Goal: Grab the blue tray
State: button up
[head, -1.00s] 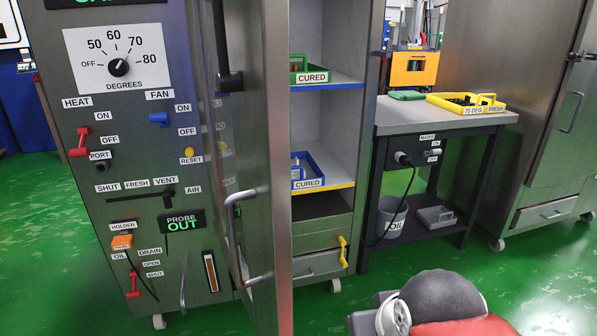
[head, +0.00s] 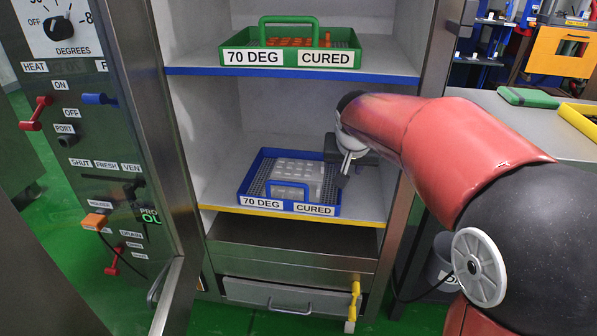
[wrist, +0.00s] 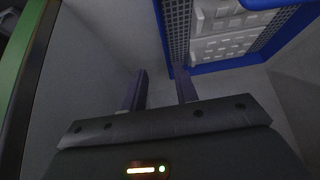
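The blue tray (head: 288,206) rests on the lower shelf of the open cabinet, labelled "70 DEG" and "CURED" on its front. It has a blue handle at the front and holds pale blocks on a grey mesh. In the wrist view, part of the blue tray (wrist: 228,64) shows at the upper right. My gripper (head: 342,172) is inside the cabinet at the tray's right side, partly hidden by my wrist. In the wrist view, my gripper's fingers (wrist: 160,84) are apart with nothing between them. Whether a finger touches the tray is unclear.
A green tray (head: 240,58) with orange pieces sits on the upper shelf (head: 190,71). The cabinet's right wall (head: 440,50) is close to my arm. A yellow tray (head: 578,122) and a green item (head: 527,97) lie on the right bench.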

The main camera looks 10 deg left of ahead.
jog(key=shift+w+a+f, duration=0.3)
jog(key=shift+w, duration=0.25)
jog(key=shift+w+a+f, duration=0.3)
jog(key=shift+w, duration=0.25)
jog(key=x, duration=0.7)
jog(key=shift+d+r, duration=0.1)
jog(key=shift+d, duration=0.1)
jog(key=shift+c, duration=0.4)
grip_shut()
jog(key=shift+r, duration=0.1)
